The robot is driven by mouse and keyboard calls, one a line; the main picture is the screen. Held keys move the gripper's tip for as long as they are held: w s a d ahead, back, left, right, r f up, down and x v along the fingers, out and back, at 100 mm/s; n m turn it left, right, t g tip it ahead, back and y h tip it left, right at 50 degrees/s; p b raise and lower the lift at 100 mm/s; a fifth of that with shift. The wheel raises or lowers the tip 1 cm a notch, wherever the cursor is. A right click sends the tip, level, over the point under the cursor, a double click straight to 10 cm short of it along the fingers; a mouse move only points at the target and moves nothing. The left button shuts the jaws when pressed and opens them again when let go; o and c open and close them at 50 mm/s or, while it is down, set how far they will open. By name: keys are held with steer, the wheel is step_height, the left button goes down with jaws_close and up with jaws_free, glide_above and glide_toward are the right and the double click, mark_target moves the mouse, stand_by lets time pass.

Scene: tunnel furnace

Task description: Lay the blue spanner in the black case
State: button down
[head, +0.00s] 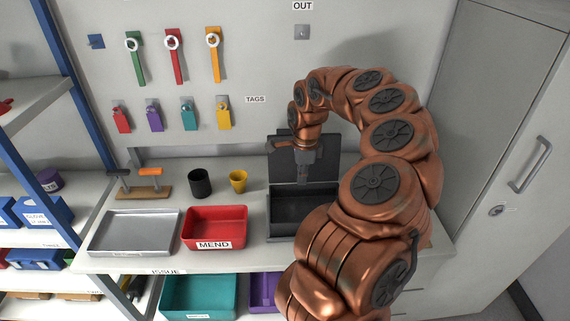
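The black case (283,228) stands open on the bench, its lid (278,169) raised at the back. The visible part of its inside looks dark and empty; my arm covers its right side. My gripper (304,182) points down in front of the lid, over the case. Its fingers are small and dark against the lid, so I cannot tell whether they are open or hold anything. I do not see a blue spanner. A blue plate (96,41) on the wall, left of the hanging spanners, has no spanner on it.
Green (135,58), red (175,57) and orange (213,56) spanners hang on the wall above several coloured tags. A red MEND tray (214,242) and silver tray (130,247) sit left of the case. A black cup (200,184) and yellow cup (238,182) stand behind the red tray.

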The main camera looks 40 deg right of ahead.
steer(key=w, duration=0.1)
steer(key=b, duration=0.5)
glide_above(297, 214)
steer(key=shift+f, duration=3.15)
steer(key=shift+s+f+b, duration=0.15)
steer(key=shift+f+b, duration=0.2)
steer(key=shift+f, duration=3.35)
steer(key=c, duration=1.4)
jaws_free()
steer(key=o, duration=0.5)
